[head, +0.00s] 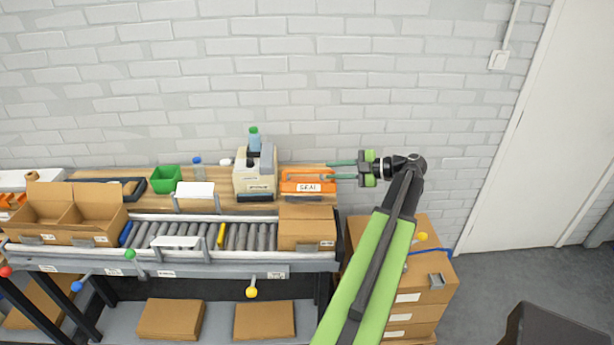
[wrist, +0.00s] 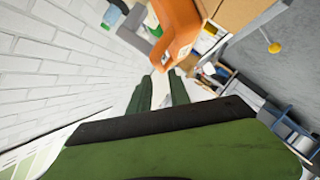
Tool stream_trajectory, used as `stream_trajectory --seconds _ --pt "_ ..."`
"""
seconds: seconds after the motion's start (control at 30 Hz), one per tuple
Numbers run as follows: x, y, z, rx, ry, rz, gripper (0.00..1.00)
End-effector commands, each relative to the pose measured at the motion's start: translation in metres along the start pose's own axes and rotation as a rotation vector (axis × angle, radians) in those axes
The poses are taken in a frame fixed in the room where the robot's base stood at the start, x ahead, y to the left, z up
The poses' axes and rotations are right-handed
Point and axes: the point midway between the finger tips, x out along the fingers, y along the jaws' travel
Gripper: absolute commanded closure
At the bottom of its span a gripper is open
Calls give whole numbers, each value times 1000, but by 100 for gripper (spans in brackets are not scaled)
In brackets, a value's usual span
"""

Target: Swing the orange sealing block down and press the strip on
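The orange sealing block (head: 303,187), labelled SEAL, is at the right end of the wooden shelf, just behind a closed brown carton (head: 307,229). My gripper (head: 331,170) reaches in from the right, its two green fingers apart and pointing at the block's right end. The fingertips are at or very near the block; I cannot tell if they touch it. In the wrist view the block (wrist: 178,32) is ahead of and above my open fingers (wrist: 160,87), and nothing is held between them. I cannot make out the strip.
A beige machine (head: 254,172) stands left of the block, with a green bin (head: 165,179) farther left. Stacked boxes (head: 420,285) stand right of the bench. The brick wall is close behind.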

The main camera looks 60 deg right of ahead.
Motion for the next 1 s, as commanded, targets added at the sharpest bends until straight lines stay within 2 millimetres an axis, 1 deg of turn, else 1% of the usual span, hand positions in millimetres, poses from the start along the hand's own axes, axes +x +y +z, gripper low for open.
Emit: stream_trajectory --seconds 0.03,0.2,0.3,0.4,0.53,0.77,0.93,0.97,1.0 --pt "16 -4 1 -1 2 -2 77" --pt "56 -3 1 -1 3 -3 77" --pt "74 -2 0 0 3 -3 77" --pt "86 -1 0 0 2 -2 77" --pt "92 0 0 0 1 -2 77" --pt "93 0 -1 0 1 -2 77" --pt "93 0 -1 0 1 -2 98" --pt "93 0 -1 0 1 -2 100" --pt "93 0 -1 0 2 -2 100"
